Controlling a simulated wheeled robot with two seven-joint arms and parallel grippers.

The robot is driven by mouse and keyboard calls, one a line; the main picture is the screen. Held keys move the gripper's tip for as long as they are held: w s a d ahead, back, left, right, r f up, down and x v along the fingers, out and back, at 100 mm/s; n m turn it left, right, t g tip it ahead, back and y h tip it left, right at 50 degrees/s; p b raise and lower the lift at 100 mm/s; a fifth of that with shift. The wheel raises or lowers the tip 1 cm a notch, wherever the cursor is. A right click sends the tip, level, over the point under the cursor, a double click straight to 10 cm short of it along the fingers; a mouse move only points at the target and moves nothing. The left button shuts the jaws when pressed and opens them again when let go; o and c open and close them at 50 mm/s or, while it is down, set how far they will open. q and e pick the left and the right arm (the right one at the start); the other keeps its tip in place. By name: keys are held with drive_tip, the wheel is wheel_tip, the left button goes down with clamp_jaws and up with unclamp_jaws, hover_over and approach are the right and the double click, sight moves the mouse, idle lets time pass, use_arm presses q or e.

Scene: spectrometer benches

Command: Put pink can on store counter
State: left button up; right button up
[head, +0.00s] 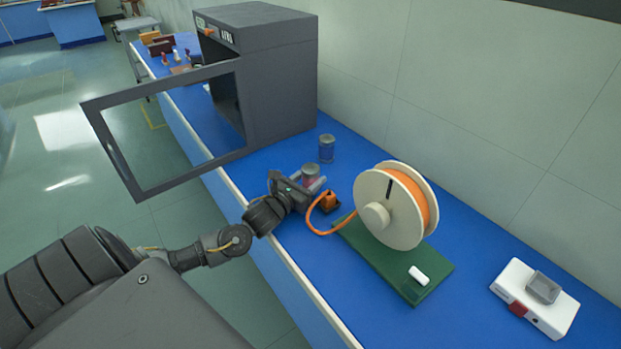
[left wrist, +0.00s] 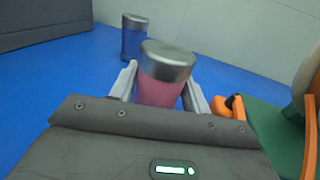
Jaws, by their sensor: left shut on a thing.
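The pink can (head: 311,175) has a silver lid and stands upright between the fingers of my left gripper (head: 308,187) over the blue counter (head: 280,208). In the left wrist view the pink can (left wrist: 162,76) fills the space between the two pale fingers of my left gripper (left wrist: 162,88), which is shut on it. The can's lower part is hidden by the gripper, so I cannot tell if it touches the counter. My right gripper is in neither view.
A blue can (head: 327,149) stands just behind the pink can. A grey box machine (head: 275,85) with its framed door (head: 190,170) open is further back. An orange spool (head: 392,205) on a green board (head: 425,270) and a white device (head: 535,298) are to the right.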

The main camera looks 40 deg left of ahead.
use_arm(q)
drive_tip(key=shift+f, duration=0.15)
drive_tip(key=o, duration=1)
drive_tip(key=shift+o, duration=0.3)
